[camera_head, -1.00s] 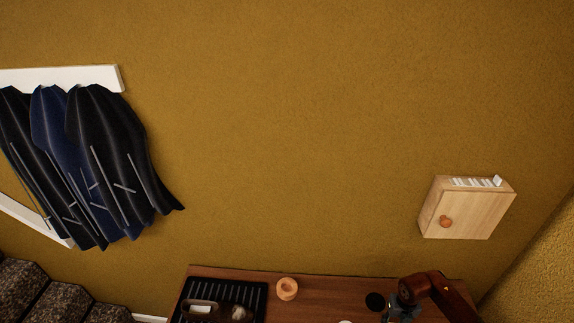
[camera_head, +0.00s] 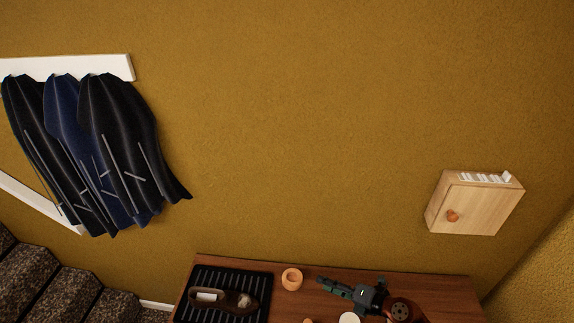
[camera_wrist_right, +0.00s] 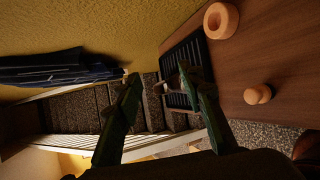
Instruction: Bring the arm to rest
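My right gripper (camera_head: 322,283) is over the brown table in the head view, its fingers pointing left towards an orange ring-shaped object. In the right wrist view its two green fingers (camera_wrist_right: 160,72) stand well apart with nothing held between them. My orange-brown right arm comes in from the bottom right. My left arm and left gripper are not in view.
The brown table (camera_head: 440,290) carries a black ribbed tray (camera_head: 202,278) with a dark holder (camera_head: 238,300), the orange ring (camera_head: 292,279) and a pale round thing (camera_head: 349,318). A wooden wall cabinet (camera_head: 485,210) hangs right; coats (camera_head: 120,150) hang left.

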